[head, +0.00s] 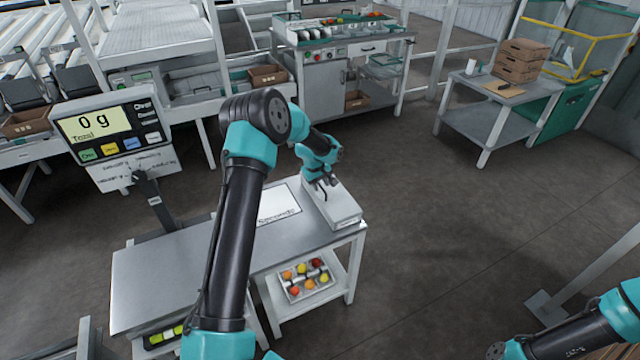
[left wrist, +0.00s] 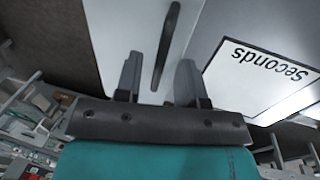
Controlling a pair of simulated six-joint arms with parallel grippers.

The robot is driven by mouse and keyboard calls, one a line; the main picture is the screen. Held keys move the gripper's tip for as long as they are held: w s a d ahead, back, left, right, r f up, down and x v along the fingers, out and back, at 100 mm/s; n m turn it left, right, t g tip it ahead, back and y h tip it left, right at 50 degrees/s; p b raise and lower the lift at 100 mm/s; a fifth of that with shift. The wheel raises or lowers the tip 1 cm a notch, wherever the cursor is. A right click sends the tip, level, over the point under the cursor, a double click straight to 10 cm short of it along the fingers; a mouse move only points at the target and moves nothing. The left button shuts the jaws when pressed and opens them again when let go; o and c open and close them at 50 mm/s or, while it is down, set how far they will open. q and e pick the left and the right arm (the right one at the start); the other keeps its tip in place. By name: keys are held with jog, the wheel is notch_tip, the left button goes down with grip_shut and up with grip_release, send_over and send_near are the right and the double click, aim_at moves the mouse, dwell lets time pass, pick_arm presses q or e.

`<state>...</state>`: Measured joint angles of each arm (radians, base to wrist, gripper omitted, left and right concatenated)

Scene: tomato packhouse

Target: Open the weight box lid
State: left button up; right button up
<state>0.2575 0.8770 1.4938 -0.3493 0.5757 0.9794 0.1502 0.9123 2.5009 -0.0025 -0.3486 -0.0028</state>
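The weight box (head: 338,208) is a pale, low box at the right end of the steel table, and its lid is down. My left gripper (head: 325,188) is over the box, pointing down. In the left wrist view the lid (left wrist: 118,35) is a plain white surface with a long dark bar handle (left wrist: 170,38). The two fingers of my left gripper (left wrist: 158,75) are open, with the near end of the handle between them; I cannot tell whether they touch it. My right gripper (head: 495,350) is only partly visible at the bottom right, away from the table.
A white "Seconds" sign (head: 279,206) lies on the table beside the box; it also shows in the left wrist view (left wrist: 262,80). A scale display (head: 104,128) reading 0 g stands at the left. A tray of tomatoes (head: 305,281) is on the lower shelf. Open floor lies right.

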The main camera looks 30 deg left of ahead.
pick_arm(q)
jog(key=shift+c, duration=0.2)
grip_shut()
jog(key=shift+r, duration=0.1)
dwell(0.4)
